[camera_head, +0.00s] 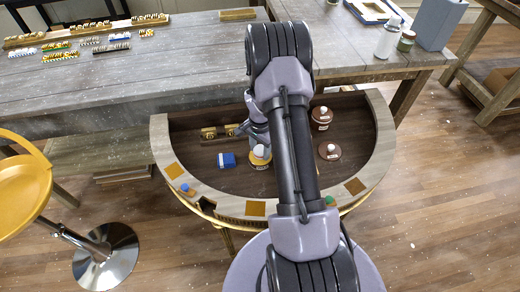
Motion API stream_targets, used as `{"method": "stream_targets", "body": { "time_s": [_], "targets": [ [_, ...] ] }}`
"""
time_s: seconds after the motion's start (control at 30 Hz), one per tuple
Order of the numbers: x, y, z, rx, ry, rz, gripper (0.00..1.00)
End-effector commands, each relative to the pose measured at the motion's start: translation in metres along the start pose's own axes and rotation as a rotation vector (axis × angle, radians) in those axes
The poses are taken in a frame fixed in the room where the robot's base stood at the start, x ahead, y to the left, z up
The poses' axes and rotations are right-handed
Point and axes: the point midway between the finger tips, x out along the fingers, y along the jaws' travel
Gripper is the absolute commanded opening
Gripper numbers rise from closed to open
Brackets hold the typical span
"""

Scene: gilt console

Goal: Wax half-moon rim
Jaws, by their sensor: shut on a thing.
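The half-moon console (160,133) has a pale wood rim around a dark recessed top. Amber squares sit along the rim, such as one at the front (256,209). A small blue spot (184,187) and a green spot (329,201) also show on it. My gripper (260,145) points down over the dark top, left of my arm. It is shut on a white-knobbed round thing with a yellow base (260,161), which is low over or on the dark top; I cannot tell which. My arm hides part of the top and rim.
A blue object (227,160) lies just left of my gripper. Small gilt pieces (209,133) lie behind. A workbench (190,75) stands behind the console, and a yellow stool (22,185) stands left.

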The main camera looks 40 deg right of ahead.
Motion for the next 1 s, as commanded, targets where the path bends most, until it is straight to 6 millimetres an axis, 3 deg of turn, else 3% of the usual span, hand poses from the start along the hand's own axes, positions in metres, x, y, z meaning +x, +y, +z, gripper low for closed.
{"method": "stream_targets", "body": {
  "time_s": [1.0],
  "targets": [
    [0.0086,0.0000,0.0000,0.000,0.000,0.000,0.15]
  ]
}}
